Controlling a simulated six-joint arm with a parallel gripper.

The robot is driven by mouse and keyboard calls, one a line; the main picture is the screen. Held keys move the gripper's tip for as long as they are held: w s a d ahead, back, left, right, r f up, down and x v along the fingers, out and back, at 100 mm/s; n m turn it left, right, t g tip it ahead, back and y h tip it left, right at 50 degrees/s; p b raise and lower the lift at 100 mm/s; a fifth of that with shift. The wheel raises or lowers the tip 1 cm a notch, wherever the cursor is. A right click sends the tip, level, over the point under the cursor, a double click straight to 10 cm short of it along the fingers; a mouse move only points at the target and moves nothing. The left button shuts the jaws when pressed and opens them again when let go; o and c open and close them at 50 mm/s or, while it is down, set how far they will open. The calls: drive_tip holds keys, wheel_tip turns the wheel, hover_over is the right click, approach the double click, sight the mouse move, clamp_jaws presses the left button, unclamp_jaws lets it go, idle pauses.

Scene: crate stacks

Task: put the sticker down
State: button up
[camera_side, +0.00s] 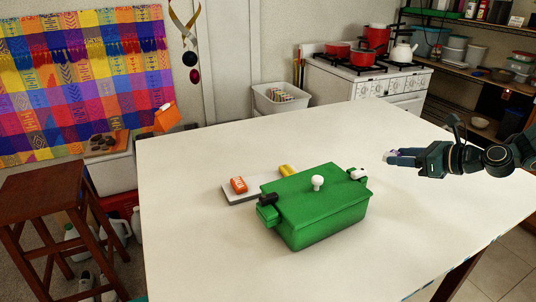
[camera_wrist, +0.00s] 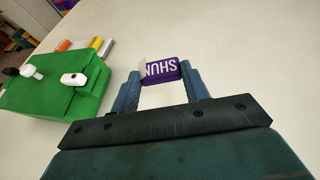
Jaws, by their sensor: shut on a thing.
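My gripper (camera_side: 391,156) is at the right of the side view, held above the white table. In the wrist view my gripper (camera_wrist: 161,78) is shut on a small purple sticker block (camera_wrist: 162,70) with white lettering, held between the two fingertips. In the side view the sticker block is small and mostly hidden by the fingers. A green crate (camera_side: 325,222) with a closed lid and a white knob (camera_side: 317,182) stands on the table to the left of my gripper, apart from it. The crate (camera_wrist: 60,108) also shows at the left of the wrist view.
A white piece (camera_side: 357,174) and a black piece (camera_side: 267,199) sit at the crate's ends. The white table (camera_side: 400,230) is clear around my gripper.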

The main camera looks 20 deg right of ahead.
drive_tip(key=shift+d, duration=0.1)
drive_tip(key=w+d+r+m+h, duration=0.1)
drive_tip(key=d+r+m+h, duration=0.1)
drive_tip(key=d+r, duration=0.55)
drive_tip(key=w+d+r+m+h, duration=0.15)
drive_tip(key=d+r, duration=0.35)
drive_tip(key=d, duration=0.6)
drive_tip(key=shift+t+h, duration=0.25)
drive_tip(key=shift+t, duration=0.15)
drive_tip(key=f, duration=1)
drive_tip(key=s+f, duration=0.1)
drive_tip(key=f, duration=0.5)
drive_tip(key=shift+d, duration=0.15)
drive_tip(key=shift+f, duration=1.85)
drive_tip(key=shift+f, duration=0.1)
drive_tip(key=o, duration=1)
